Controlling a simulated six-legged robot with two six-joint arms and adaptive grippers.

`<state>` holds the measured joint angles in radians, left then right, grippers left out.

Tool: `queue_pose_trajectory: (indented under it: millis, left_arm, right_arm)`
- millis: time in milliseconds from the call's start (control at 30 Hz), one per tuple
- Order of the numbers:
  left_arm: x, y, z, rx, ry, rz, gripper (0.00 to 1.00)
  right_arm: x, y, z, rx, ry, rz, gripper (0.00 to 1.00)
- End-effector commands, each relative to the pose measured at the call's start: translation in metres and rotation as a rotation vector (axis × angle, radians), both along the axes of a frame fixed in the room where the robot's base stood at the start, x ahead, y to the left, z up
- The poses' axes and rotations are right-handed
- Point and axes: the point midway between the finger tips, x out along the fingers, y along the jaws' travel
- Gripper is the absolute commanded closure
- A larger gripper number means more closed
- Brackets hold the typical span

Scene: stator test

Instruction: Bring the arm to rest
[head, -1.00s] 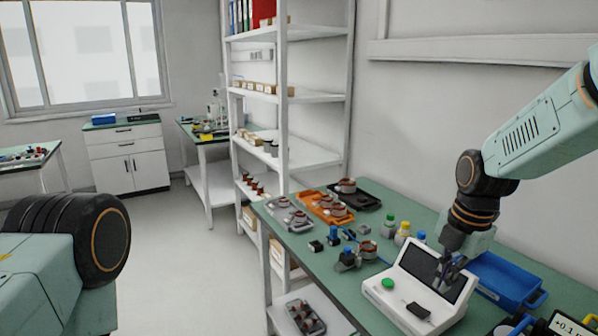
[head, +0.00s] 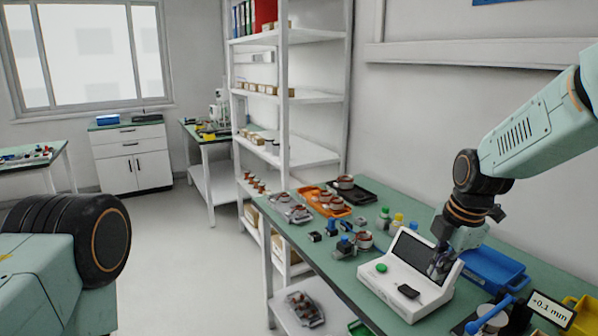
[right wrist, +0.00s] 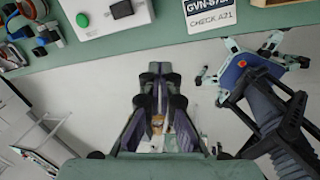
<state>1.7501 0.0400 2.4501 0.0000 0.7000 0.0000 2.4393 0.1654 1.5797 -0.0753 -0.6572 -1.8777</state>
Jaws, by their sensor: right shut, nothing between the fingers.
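My right arm comes in from the right in the head view, bent down at a dark, copper-banded joint. Its right gripper (head: 438,268) shows in front of the dark screen of the white tester (head: 395,295). In the right wrist view the right gripper (right wrist: 160,70) points toward the table edge, its fingers together, with nothing seen between them. The tester (right wrist: 95,18) lies beyond the fingertips, up and left, apart from them. My left arm's dark round joint fills the lower left of the head view; its gripper is out of sight.
The green table (head: 335,275) holds an orange tray (head: 341,212) with copper-wound parts, small bottles (head: 398,220), a blue tray (head: 492,268) and a display reading +0.1 mm (head: 552,310). White shelves (head: 315,156) stand behind. The floor (head: 185,270) left of the table is clear.

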Motion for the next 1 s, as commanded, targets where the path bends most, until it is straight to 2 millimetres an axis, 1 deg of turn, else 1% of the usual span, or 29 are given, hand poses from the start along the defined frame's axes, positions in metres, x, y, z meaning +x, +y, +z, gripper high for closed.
queue_pose_trajectory:
  millis: [167, 267, 333, 467, 500, 567, 667, 700, 767, 800, 867, 900, 967, 1000]
  left_arm:
    - [0.000, 0.000, 0.000, 0.000, 0.000, 0.000, 0.60]
    - [0.000, 0.000, 0.000, 0.000, 0.000, 0.000, 0.60]
    - [0.000, 0.000, -0.001, 0.000, 0.000, 0.000, 0.60]
    - [0.000, 0.000, -0.006, 0.000, 0.000, 0.000, 0.60]
    - [0.000, 0.000, -0.008, 0.000, 0.000, 0.000, 0.60]
    - [0.000, 0.000, -0.012, 0.000, 0.000, 0.000, 0.60]
    - [0.000, 0.000, -0.018, 0.000, 0.000, 0.000, 0.60]
    - [0.000, 0.000, -0.021, 0.000, 0.000, 0.000, 0.60]
    - [0.000, 0.000, -0.026, 0.000, 0.000, 0.000, 0.60]
    - [0.000, 0.000, -0.030, 0.000, 0.000, 0.000, 0.60]
    - [0.000, 0.000, -0.036, 0.000, 0.000, 0.000, 0.60]
    - [0.000, 0.000, -0.040, 0.000, 0.000, 0.000, 0.60]
    - [0.000, 0.000, -0.045, 0.000, 0.000, 0.000, 0.60]
    - [0.000, 0.000, -0.049, 0.000, 0.000, 0.000, 0.60]
  right_arm:
    - [0.011, 0.002, -0.006, 0.054, -0.073, -0.215, 1.00]
    - [0.014, 0.005, -0.012, 0.106, -0.122, -0.374, 1.00]
    - [0.013, 0.008, -0.023, 0.156, -0.153, -0.509, 1.00]
    - [0.002, 0.014, -0.058, 0.254, -0.182, -0.767, 1.00]
    - [-0.004, 0.016, -0.072, 0.283, -0.183, -0.845, 1.00]
    - [-0.016, 0.019, -0.094, 0.327, -0.185, -0.962, 1.00]
    - [-0.042, 0.024, -0.134, 0.396, -0.173, -1.157, 1.00]
    - [-0.056, 0.026, -0.152, 0.420, -0.163, -1.237, 1.00]
    - [-0.079, 0.029, -0.179, 0.452, -0.144, -1.356, 1.00]
    - [-0.097, 0.031, -0.197, 0.470, -0.131, -1.435, 1.00]
    - [-0.127, 0.033, -0.224, 0.487, -0.105, -1.547, 1.00]
    - [-0.148, 0.035, -0.240, 0.491, -0.088, -1.613, 1.00]
    - [-0.180, 0.036, -0.262, 0.486, -0.060, -1.699, 1.00]
    - [-0.202, 0.037, -0.275, 0.473, -0.040, -1.746, 1.00]
